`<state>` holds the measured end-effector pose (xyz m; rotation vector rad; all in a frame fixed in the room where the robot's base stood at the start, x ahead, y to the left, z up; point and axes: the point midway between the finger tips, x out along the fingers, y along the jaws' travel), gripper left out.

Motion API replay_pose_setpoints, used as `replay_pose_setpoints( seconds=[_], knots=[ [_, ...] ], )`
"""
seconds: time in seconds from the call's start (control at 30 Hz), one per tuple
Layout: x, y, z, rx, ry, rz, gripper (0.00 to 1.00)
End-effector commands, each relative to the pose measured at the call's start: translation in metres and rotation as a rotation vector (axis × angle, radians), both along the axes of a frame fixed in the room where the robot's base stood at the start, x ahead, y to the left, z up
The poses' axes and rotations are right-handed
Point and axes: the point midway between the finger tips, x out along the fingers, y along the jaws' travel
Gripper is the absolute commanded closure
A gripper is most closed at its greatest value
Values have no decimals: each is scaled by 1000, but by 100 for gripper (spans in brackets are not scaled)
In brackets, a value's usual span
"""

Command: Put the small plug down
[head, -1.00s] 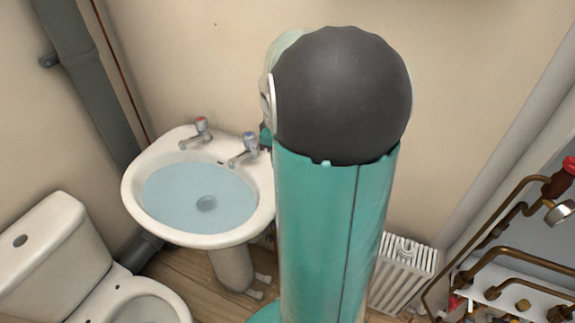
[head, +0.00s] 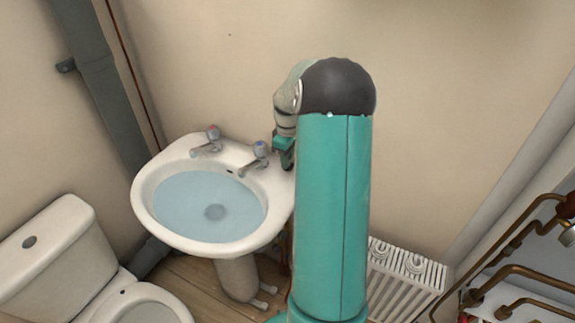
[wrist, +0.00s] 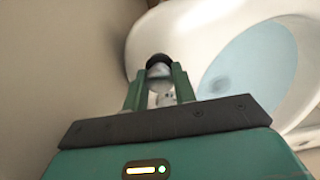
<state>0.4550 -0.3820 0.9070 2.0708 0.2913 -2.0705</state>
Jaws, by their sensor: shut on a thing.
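My gripper (wrist: 158,75) is shut on the small plug (wrist: 158,61), a dark round piece between the tips of its green fingers in the wrist view. In the head view my gripper (head: 284,158) is at the right rim of the white basin (head: 172,237), just right of the blue-capped tap (head: 257,158). The plug is not clear in the head view, where my arm hides part of that area. In the wrist view the plug shows over the basin's pale rim; I cannot tell whether it touches it.
The basin holds bluish water (head: 190,205) over a dark drain (head: 215,212). A red-capped tap (head: 210,142) stands at its back left. A toilet (head: 60,255) is at lower left, a white radiator (head: 405,285) and copper pipes (head: 535,280) at lower right. The wall is close behind.

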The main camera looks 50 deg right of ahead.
Motion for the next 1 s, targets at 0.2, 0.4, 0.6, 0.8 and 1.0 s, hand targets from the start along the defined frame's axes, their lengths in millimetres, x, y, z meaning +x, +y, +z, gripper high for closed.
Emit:
replay_pose_setpoints(
  seconds=[0.2,0.4,0.6,0.8,1.0],
  knots=[
    [5,-4,-22,1,2,1,100],
    [5,-4,-38,-1,0,0,100],
    [5,-4,-38,0,0,0,100],
    [5,-4,-41,0,0,0,56],
    [5,-4,-41,0,0,0,52]
  ],
)
